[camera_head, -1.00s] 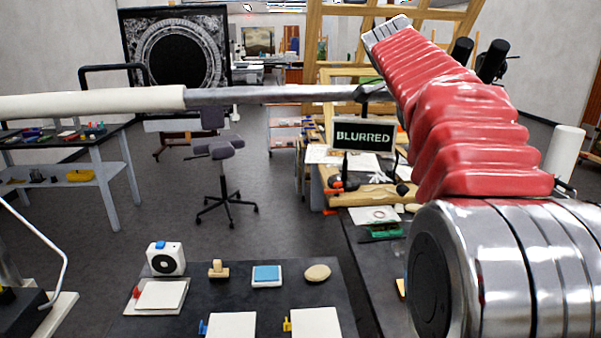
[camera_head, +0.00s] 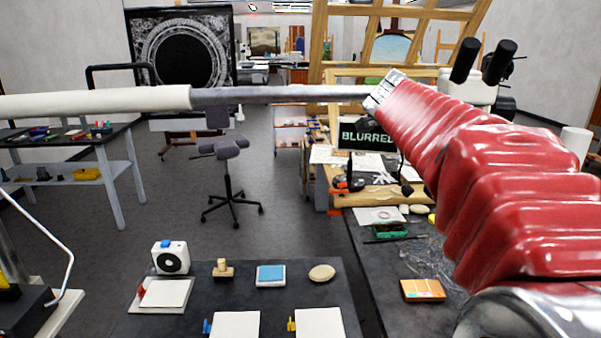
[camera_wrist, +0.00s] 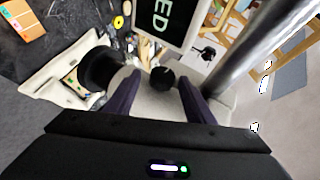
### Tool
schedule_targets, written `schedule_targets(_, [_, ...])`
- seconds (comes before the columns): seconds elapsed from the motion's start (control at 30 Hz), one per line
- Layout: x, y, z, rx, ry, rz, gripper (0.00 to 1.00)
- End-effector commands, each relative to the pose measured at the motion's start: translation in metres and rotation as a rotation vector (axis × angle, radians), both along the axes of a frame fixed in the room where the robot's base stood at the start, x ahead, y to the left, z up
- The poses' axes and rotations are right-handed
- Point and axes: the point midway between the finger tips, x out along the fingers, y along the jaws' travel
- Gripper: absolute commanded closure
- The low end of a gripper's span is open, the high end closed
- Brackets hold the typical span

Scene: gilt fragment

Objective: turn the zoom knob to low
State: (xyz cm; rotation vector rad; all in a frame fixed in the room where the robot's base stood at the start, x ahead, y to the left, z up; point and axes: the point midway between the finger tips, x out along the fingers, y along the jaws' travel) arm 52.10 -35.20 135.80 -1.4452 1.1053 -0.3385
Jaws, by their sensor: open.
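In the wrist view a round black knob (camera_wrist: 162,78) with a small pale mark sits on the pale body of the microscope (camera_wrist: 152,101). The open jaws of my gripper (camera_wrist: 159,76) show on either side of the knob, with space around it. I cannot tell how near their tips are in depth. In the head view the microscope (camera_head: 478,90) stands behind my red arm, with two black eyepieces on top. The knob and the gripper are not visible there. A dark sign (camera_head: 366,136) reads "BLURRED", and part of it shows in the wrist view (camera_wrist: 160,20).
A large black cylinder (camera_wrist: 99,68) stands close to the left jaw. A pale horizontal bar (camera_head: 280,94) crosses the head view, and a metal tube (camera_wrist: 245,55) passes right of the jaws. An orange box (camera_head: 422,290) lies on the dark bench.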

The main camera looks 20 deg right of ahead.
Motion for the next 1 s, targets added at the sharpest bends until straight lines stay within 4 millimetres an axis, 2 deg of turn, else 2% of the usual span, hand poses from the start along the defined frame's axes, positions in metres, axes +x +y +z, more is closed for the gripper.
schedule_targets(1.0, [-0.0015,0.0011,-0.0062,-0.136,-0.218,0.001,0.51])
